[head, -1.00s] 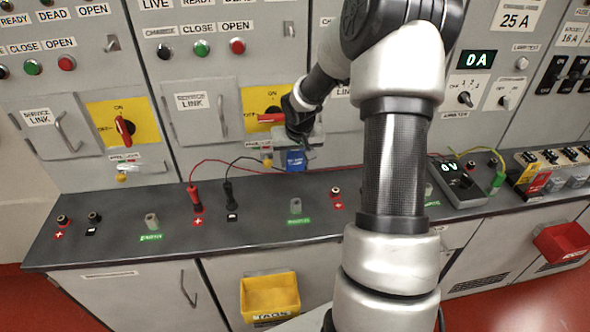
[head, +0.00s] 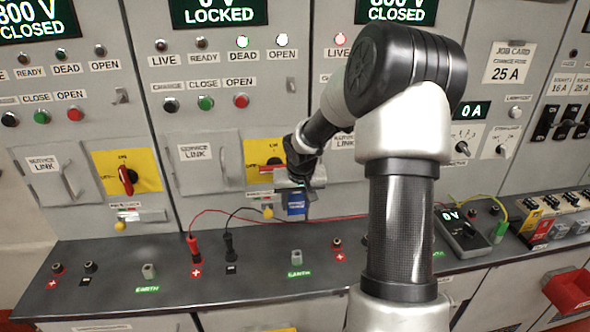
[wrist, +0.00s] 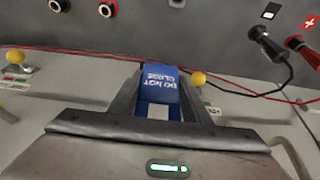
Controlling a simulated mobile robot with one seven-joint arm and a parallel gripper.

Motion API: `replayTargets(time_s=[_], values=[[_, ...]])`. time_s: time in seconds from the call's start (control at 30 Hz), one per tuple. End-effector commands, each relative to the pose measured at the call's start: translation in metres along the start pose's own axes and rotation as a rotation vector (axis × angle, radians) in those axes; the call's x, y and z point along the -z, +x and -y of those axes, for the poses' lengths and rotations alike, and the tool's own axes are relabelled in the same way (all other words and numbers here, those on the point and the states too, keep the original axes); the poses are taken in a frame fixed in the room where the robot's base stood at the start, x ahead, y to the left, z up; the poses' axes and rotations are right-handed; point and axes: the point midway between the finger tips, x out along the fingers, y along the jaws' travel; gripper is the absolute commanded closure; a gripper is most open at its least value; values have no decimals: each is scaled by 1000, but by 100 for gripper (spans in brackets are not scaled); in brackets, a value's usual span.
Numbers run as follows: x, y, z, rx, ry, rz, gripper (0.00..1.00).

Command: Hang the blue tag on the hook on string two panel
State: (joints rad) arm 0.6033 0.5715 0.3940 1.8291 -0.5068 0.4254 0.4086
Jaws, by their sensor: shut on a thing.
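The blue tag (head: 296,204) hangs below my gripper (head: 300,184) in the head view, in front of the lower part of the middle panel. In the wrist view the tag (wrist: 160,82) sits between the fingers of my gripper (wrist: 160,105), its white lettering upside down. My gripper is shut on the tag. A small grey hook (head: 291,83) is on the string two panel (head: 225,130), right of the OPEN label and well above the tag. The tag is apart from the hook.
A yellow switch plate with a red handle (head: 265,158) is just behind my gripper. The bench (head: 330,262) below carries red and black plugs (head: 194,245) with cables. A meter (head: 462,232) stands at the right. The panel front around the hook is clear.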

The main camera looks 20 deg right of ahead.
Motion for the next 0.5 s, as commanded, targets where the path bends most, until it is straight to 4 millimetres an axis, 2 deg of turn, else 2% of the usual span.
replayTargets(time_s=[0.17,0.3,0.5], values=[[26,-50,-13,-11,24,-11,81],[45,-107,-19,-17,36,-12,81],[60,-186,-16,-15,32,-11,81]])
